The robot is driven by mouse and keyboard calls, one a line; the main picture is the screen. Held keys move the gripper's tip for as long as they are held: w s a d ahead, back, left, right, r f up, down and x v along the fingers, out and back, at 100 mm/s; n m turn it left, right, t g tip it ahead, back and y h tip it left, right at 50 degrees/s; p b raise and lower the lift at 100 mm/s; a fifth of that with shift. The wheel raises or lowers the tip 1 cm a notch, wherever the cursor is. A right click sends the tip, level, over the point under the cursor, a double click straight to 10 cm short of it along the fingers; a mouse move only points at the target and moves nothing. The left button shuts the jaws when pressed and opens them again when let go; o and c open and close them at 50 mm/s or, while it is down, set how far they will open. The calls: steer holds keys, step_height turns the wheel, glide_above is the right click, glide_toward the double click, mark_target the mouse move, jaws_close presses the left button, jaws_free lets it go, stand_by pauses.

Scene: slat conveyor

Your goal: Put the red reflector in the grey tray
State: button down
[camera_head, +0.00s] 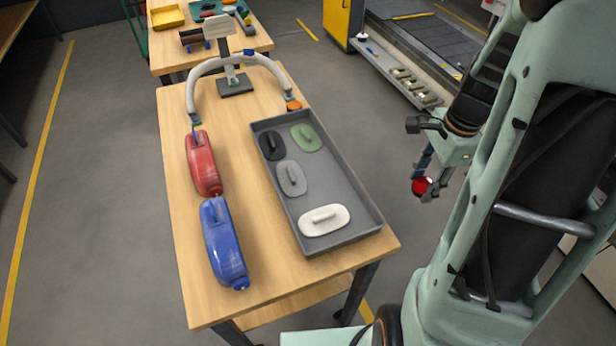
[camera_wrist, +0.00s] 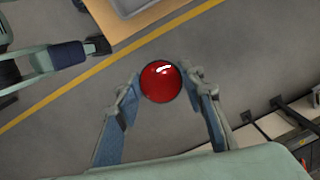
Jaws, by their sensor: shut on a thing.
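The red reflector (camera_wrist: 160,82) is a round, shiny red dome with a dark rim. My gripper (camera_wrist: 161,88) is shut on it, with one finger on each side. In the head view the reflector (camera_head: 421,186) hangs in my gripper (camera_head: 425,187) over the floor, to the right of the table and apart from it. The grey tray (camera_head: 357,199) lies on the right part of the wooden table. It holds a black, a green, a grey and a white handled piece, with bare room along its right side and middle.
A red bottle (camera_head: 203,164) and a blue bottle (camera_head: 224,245) lie left of the tray. A curved white pipe (camera_head: 209,68) with a stand is behind it. A second table (camera_head: 262,42) is at the back. A conveyor (camera_head: 433,40) is at the back right.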

steer(key=s+a+r+m+y+b, duration=0.1)
steer(key=s+a+r+m+y, duration=0.25)
steer(key=s, duration=0.35)
glide_toward(343, 211)
steer(key=shift+s+a+f+m, duration=0.1)
steer(key=shift+a+f+m, duration=0.25)
steer(key=shift+a+f, duration=0.5)
steer(key=x, duration=0.2)
steer(key=d+b+x, duration=0.1)
steer(key=x, duration=0.1)
steer(key=shift+f, duration=0.25)
steer(key=c, duration=1.3)
jaws_free()
steer(key=shift+o, duration=0.2)
